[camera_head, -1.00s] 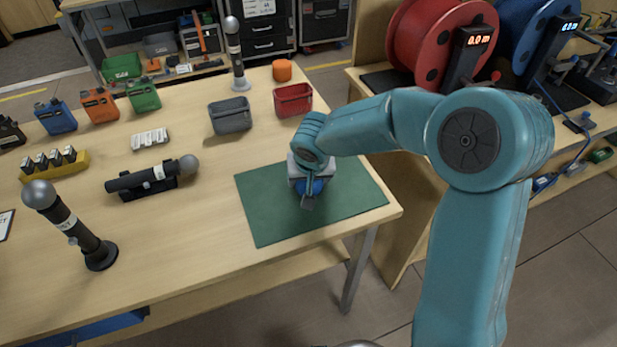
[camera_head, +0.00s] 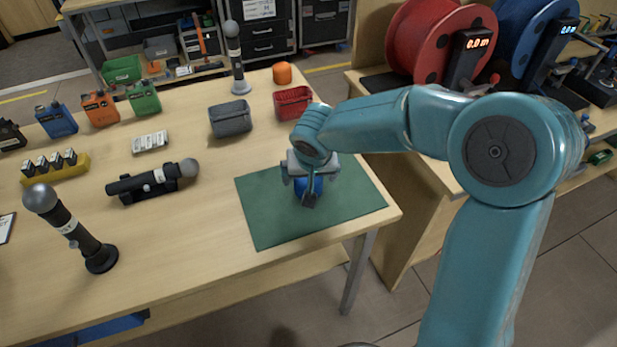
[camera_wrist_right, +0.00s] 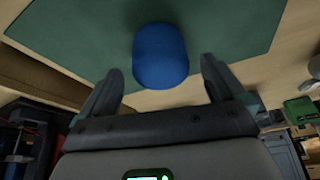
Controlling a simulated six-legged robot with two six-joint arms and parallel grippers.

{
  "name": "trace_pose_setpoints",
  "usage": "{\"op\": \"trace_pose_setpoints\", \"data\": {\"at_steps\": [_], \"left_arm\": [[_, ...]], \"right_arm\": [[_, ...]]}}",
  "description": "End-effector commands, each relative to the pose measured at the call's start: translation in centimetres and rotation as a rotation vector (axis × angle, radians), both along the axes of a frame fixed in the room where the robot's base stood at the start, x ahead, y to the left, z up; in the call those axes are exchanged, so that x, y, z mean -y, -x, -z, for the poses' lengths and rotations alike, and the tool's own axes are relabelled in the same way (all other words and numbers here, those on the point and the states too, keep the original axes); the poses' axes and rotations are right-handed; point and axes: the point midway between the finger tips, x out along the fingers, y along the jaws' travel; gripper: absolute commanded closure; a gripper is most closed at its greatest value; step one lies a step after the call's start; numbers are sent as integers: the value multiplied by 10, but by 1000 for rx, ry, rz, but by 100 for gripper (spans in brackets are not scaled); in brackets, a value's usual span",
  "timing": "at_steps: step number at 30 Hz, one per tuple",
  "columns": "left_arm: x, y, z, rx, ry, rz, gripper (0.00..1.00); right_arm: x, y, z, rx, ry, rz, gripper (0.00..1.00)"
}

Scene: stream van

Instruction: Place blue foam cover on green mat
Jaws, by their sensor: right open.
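The blue foam cover (camera_wrist_right: 160,56) rests on the green mat (camera_wrist_right: 85,40), between and a little beyond my right gripper's spread fingers in the right wrist view. My right gripper (camera_wrist_right: 158,85) is open, with a gap on each side of the cover. In the head view the blue cover (camera_head: 309,186) is partly hidden by my right gripper (camera_head: 308,190), which is over the middle of the green mat (camera_head: 270,222). My left gripper is not in view.
A grey bin (camera_head: 230,119) and a red bin (camera_head: 293,102) stand behind the mat, with an orange foam cover (camera_head: 282,73) beyond. A microphone lies in a cradle (camera_head: 150,183) to the left. Another microphone (camera_head: 70,228) stands at front left. The table edge is close to the mat's right side.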

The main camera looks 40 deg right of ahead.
Motion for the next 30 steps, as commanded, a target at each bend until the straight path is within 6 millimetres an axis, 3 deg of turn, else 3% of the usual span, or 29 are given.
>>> {"op": "trace_pose_setpoints", "data": {"at_steps": [1,6,12,30], "left_arm": [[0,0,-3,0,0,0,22],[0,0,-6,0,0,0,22],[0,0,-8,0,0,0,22],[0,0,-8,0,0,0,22]], "right_arm": [[-3,3,-15,7,1,-2,3],[-9,17,-50,6,0,-2,3],[-14,26,-73,3,1,-2,3],[-15,28,-77,0,0,-1,3]]}}
